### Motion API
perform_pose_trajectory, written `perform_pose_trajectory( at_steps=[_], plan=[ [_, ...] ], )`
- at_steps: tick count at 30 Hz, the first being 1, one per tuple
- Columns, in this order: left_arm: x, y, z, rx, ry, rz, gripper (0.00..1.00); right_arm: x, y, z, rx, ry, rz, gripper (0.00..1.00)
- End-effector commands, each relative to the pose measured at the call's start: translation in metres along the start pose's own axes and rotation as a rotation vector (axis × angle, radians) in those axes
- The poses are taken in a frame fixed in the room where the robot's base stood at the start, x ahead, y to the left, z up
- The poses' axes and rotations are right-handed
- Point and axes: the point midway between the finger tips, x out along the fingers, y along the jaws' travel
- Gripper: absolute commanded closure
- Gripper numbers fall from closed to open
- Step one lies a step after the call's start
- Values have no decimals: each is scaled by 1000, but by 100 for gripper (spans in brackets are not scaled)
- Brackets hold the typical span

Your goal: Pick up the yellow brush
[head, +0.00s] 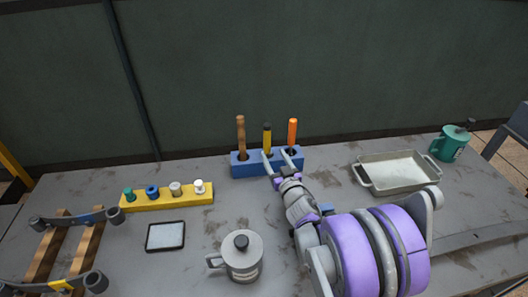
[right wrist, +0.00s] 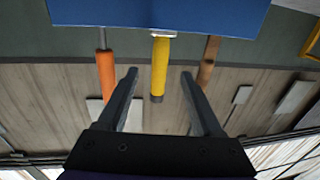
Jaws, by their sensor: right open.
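The yellow brush (head: 267,140) stands upright in the middle of the blue holder block (head: 239,168), its dark end up. In the right wrist view, which looks upside down, the yellow brush (right wrist: 160,62) hangs from the blue block (right wrist: 120,12). My right gripper (head: 275,155) is open at the front of the block. In the wrist view the fingertips of my right gripper (right wrist: 159,75) lie to either side of the handle, with gaps on both sides. I cannot tell whether the handle is fully between them in depth. My left gripper is not in view.
A brown-handled tool (head: 241,135) and an orange-handled tool (head: 292,132) stand in the same block, close on either side. A grey tray (head: 365,178), green can (head: 443,146), grey mug (head: 240,262), yellow peg block (head: 150,202) and spring racks (head: 60,245) are on the table.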

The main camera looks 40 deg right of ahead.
Motion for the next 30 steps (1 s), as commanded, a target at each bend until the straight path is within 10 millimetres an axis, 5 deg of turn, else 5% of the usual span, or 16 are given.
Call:
perform_pose_trajectory(
  at_steps=[24, 30],
  plan=[
    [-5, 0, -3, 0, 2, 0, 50, 102, 0, 4, 1, -1, 0, 33],
    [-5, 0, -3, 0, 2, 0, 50, 108, 0, 4, 0, -1, 0, 33]
  ],
)
